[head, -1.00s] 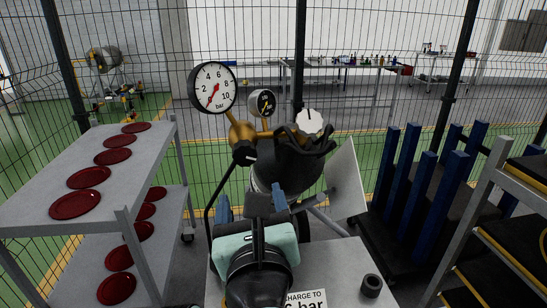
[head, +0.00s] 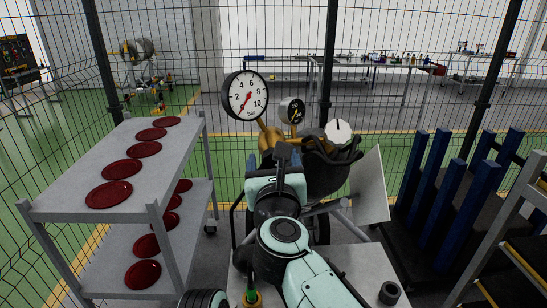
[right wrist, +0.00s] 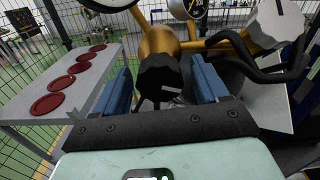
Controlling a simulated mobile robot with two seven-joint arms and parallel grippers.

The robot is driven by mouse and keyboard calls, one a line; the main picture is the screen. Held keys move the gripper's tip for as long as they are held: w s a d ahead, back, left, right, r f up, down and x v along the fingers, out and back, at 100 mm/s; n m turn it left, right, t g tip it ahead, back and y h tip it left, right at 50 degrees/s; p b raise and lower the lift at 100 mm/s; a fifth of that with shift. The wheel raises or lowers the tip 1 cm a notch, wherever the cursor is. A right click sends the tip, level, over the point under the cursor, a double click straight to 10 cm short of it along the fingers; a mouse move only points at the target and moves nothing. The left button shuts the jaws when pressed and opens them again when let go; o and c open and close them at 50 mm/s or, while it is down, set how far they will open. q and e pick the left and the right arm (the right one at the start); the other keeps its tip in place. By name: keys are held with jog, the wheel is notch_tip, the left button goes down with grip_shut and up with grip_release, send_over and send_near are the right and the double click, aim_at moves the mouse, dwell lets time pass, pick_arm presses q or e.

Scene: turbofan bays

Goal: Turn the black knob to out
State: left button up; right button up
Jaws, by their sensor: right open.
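The black knob (right wrist: 160,80) is faceted, with a pale mark on its face. In the right wrist view it sits on brass fittings, between the two blue fingers of my right gripper (right wrist: 168,82). The fingers are open, with a visible gap on each side of the knob. In the head view my right gripper (head: 266,163) is largely behind my own arm. The knob is hidden there. A large dial gauge (head: 245,95) marked bar and a smaller dark gauge (head: 292,111) stand above it. My left gripper is not in view.
A white round knob (head: 338,132) and black hoses (head: 335,152) lie right of the brass fittings. A grey shelf cart (head: 75,175) with dark red discs stands left. A tilted pale panel (head: 370,187) and a rack with blue posts (head: 470,205) stand right.

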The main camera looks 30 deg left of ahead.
jog(key=shift+w, duration=0.1)
jog(key=c, duration=1)
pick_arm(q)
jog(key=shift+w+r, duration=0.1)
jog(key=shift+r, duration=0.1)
pick_arm(e)
jog(key=shift+n, duration=0.3)
jog(key=n+p, duration=0.3)
jog(key=n, duration=0.2)
jog(key=shift+r, duration=0.1)
jog(key=n+p, duration=0.3)
jog(key=n, duration=0.2)
jog(key=shift+n, duration=0.4)
jog(key=n+p, duration=0.2)
jog(key=n, duration=0.3)
jog(key=shift+w+r+n+p, duration=0.1)
jog(key=shift+r+n+p, duration=0.05)
jog(key=shift+n+p, duration=0.2)
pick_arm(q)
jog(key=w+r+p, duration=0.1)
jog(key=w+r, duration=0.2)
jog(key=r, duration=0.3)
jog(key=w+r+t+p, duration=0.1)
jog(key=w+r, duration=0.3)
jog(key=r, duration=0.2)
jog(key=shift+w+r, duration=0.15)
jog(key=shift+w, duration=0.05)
pick_arm(e)
jog(key=shift+d+n, duration=0.1)
jog(key=shift+n, duration=2.35)
